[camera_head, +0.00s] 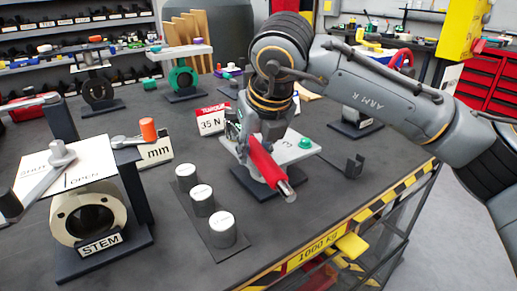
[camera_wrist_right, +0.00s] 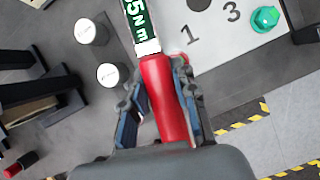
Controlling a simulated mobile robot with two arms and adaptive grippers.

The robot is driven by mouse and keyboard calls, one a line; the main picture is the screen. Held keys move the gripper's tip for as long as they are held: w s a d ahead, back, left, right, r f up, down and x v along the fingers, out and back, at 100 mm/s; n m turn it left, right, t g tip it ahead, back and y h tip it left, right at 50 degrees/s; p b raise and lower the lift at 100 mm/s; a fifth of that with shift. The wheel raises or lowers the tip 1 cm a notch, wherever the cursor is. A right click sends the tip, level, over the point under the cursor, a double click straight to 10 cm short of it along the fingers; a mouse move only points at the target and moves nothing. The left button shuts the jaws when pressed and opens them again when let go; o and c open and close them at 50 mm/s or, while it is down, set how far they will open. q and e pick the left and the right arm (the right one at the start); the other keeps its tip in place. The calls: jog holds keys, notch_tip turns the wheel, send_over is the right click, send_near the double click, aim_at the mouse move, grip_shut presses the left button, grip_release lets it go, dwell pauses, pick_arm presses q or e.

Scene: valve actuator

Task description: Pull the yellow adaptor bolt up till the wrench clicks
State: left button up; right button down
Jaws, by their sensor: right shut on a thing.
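My right gripper (camera_head: 258,145) is shut on the red handle of the wrench (camera_head: 268,168), above the right part of the bench. In the right wrist view the gripper (camera_wrist_right: 158,95) has a finger on each side of the red wrench handle (camera_wrist_right: 166,118). A green display with white characters (camera_wrist_right: 138,22) shows on the wrench beyond the fingers. The light plate (camera_head: 303,151) under the wrench carries a green bolt (camera_head: 305,143); the numbers 1 and 3 show on it in the wrist view. I cannot make out the yellow adaptor bolt. My left gripper is not in view.
Several white-topped cylinders (camera_head: 202,196) stand on a dark strip left of the wrench. A STEM valve (camera_head: 92,215) with a lever stands at the left. The bench edge has yellow-black stripes (camera_head: 388,203).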

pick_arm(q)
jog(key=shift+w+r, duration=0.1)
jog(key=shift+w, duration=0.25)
pick_arm(e)
jog(key=shift+s+a, duration=0.15)
jog(key=shift+a, duration=0.1)
jog(key=shift+a, duration=0.1)
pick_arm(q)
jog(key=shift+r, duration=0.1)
pick_arm(e)
jog(key=shift+a+m, duration=0.2)
jog(key=shift+m, duration=0.2)
